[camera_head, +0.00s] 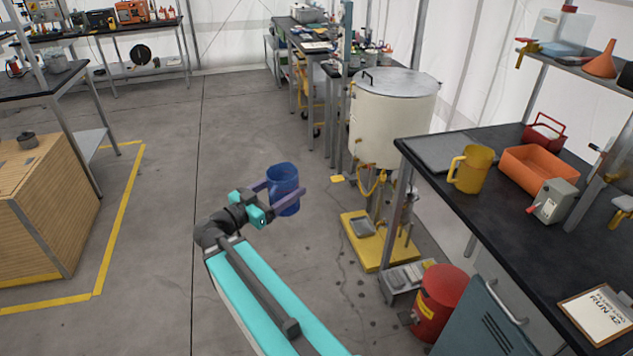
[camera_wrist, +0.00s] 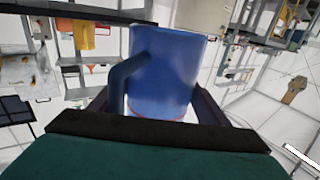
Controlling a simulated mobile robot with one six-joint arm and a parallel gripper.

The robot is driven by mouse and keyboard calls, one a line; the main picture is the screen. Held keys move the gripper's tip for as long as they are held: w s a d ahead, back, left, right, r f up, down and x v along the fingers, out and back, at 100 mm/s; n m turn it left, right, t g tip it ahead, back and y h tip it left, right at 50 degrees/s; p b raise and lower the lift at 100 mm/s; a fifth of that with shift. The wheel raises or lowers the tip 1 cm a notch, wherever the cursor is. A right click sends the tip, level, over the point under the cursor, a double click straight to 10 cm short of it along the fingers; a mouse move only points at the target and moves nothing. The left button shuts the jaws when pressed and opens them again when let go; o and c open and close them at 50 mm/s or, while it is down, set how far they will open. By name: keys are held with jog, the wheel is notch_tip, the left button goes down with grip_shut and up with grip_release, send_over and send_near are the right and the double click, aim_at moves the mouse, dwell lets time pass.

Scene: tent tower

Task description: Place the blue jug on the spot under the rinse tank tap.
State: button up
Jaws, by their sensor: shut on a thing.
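The blue jug (camera_head: 284,188) is in my gripper (camera_head: 282,198), held up in the air over open floor in the head view. The gripper's fingers lie on both sides of the jug and are shut on it. In the wrist view the jug (camera_wrist: 165,75) fills the middle, with its handle toward the camera. The rinse tank (camera_head: 392,118) is a cream drum with a grey lid, to the right of the jug. A yellow platform (camera_head: 375,243) with a small grey plate (camera_head: 361,227) lies beneath the tank. I cannot clearly make out the tap.
A black-topped bench at the right holds a yellow jug (camera_head: 471,169), an orange tray (camera_head: 539,172) and a clipboard (camera_head: 600,314). A red canister (camera_head: 438,291) stands near the bench. A wooden crate (camera_head: 43,213) stands at the left. The floor between is clear.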

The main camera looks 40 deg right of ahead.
jog(key=w+a+f+n+t+y, duration=0.1)
jog(key=w+a+n+t, duration=0.1)
jog(key=a, duration=0.8)
jog(key=w+a+f+n+t+y, duration=0.1)
jog(key=w+a+t, duration=0.4)
jog(key=a, duration=0.5)
jog(key=w+a+f+n+t+y, duration=0.2)
jog(key=w+a+f+n+t, duration=0.1)
jog(key=a, duration=0.8)
jog(key=shift+w+n+t, duration=0.2)
jog(key=shift+n+t, duration=0.1)
jog(key=shift+n, duration=0.4)
